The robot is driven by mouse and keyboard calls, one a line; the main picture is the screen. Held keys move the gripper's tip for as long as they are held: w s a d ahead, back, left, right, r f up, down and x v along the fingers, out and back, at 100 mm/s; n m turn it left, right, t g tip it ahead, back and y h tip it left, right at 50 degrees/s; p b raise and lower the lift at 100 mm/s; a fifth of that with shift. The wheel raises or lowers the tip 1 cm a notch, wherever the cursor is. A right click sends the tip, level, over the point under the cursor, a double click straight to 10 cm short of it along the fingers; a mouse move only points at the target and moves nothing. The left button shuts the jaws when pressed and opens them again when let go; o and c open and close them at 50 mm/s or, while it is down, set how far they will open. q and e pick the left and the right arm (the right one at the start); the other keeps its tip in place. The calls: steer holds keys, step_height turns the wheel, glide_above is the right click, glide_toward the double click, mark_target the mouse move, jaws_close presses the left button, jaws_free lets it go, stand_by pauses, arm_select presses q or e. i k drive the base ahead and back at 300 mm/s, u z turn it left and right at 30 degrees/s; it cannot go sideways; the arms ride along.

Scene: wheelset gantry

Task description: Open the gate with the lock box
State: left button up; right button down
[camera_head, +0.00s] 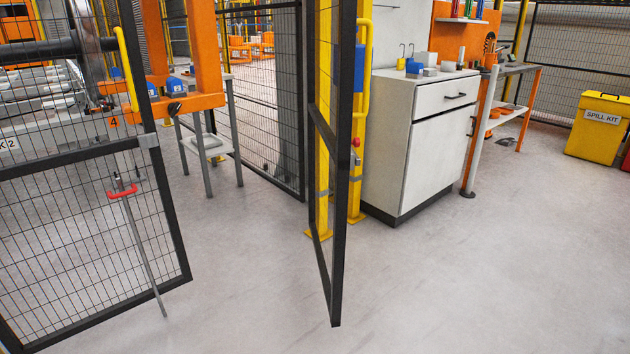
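Two black-framed mesh gate leaves show in the head view. The left leaf (178,240) stands at an angle, with a yellow pull handle (127,68) and a red-handled drop bolt (122,191) whose rod slants down to near the floor. The right leaf (340,200) stands nearly edge-on to me, apart from the left one with a wide gap between them. A blue box (359,68), possibly the lock box, sits by a yellow handle (367,85) and a small red knob (356,142) beside the right leaf. Neither of my grippers is in view.
A grey cabinet (415,150) stands right of the right leaf. An orange-framed bench (540,100) and a yellow spill kit bin (597,140) are farther right. An orange gantry frame (208,50) stands behind the left leaf. The grey floor between the leaves is clear.

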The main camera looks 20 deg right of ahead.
mark_target(352, 60)
steer(key=u, duration=0.55)
steer(key=i, duration=0.9)
steer(key=z, duration=0.35)
steer(key=i, duration=0.85)
steer(key=z, duration=0.95)
